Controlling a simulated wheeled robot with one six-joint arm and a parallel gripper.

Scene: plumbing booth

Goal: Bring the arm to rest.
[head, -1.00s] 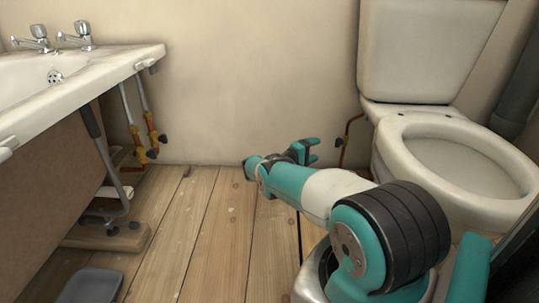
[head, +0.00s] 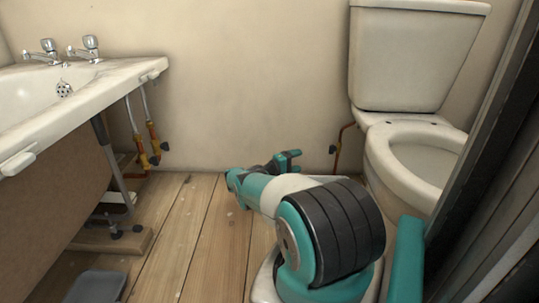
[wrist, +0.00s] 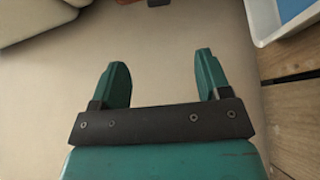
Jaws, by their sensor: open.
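My gripper (head: 287,160) shows small in the head view at the far end of my teal and white arm, low in front of the bare wall. In the wrist view its two teal fingers (wrist: 162,82) stand well apart with nothing between them. The jaws are open and empty. The arm is bent, and its large black-banded joint fills the lower middle of the head view.
A toilet (head: 413,150) stands right of my arm. A bath (head: 75,100) with two taps is at the left, with pipes and valves (head: 150,150) beside it. A grey tray (head: 97,287) lies on the plank floor (head: 180,235). A white-rimmed tray (wrist: 264,28) shows in the wrist view.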

